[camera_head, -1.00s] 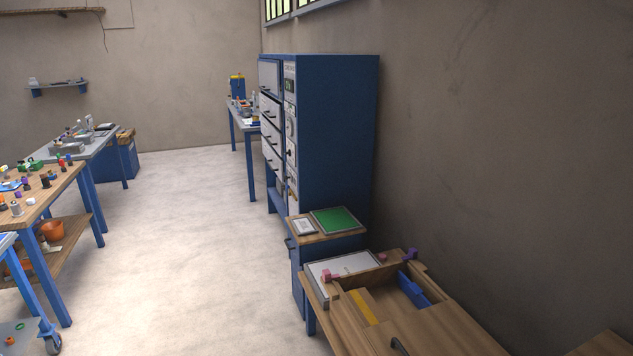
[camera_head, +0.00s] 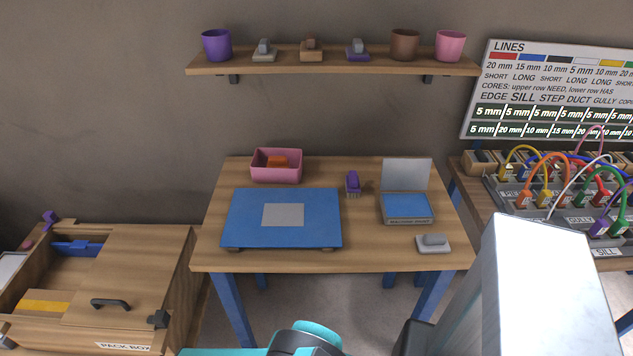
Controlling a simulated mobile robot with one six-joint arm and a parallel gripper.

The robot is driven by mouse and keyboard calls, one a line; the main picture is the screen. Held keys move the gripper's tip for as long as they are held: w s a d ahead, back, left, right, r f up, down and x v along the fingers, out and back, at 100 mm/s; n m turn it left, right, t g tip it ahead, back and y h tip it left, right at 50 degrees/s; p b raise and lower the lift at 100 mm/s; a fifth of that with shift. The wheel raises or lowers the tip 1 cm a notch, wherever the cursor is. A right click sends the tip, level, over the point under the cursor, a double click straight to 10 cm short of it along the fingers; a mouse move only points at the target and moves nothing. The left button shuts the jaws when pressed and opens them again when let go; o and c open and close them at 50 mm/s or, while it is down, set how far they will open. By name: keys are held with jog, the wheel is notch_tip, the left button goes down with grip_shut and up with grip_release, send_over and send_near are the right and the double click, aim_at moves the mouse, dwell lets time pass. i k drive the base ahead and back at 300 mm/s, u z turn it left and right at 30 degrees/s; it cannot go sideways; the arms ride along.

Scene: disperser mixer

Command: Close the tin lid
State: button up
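A small grey tin (camera_head: 406,221) with a blue inside stands at the right side of the wooden table. Its pale grey lid (camera_head: 406,172) stands upright at the back edge, so the tin is open. A label on its front is too small to read surely. My gripper's fingers do not show; only teal and dark parts of my own arm show at the bottom edge, short of the table.
The table (camera_head: 370,257) also holds a blue mat (camera_head: 245,230) with a grey square, a pink bin (camera_head: 275,174), a purple brush-like thing (camera_head: 353,182) and a grey block (camera_head: 433,243) just before the tin. A shelf (camera_head: 380,68) hangs above. A cable board (camera_head: 560,185) stands right.

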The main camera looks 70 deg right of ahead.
aim_at(397, 173)
jog(key=u, duration=0.25)
jog(key=k, duration=0.55)
jog(key=z, duration=2.1)
jog(key=k, duration=0.25)
jog(key=z, duration=2.2)
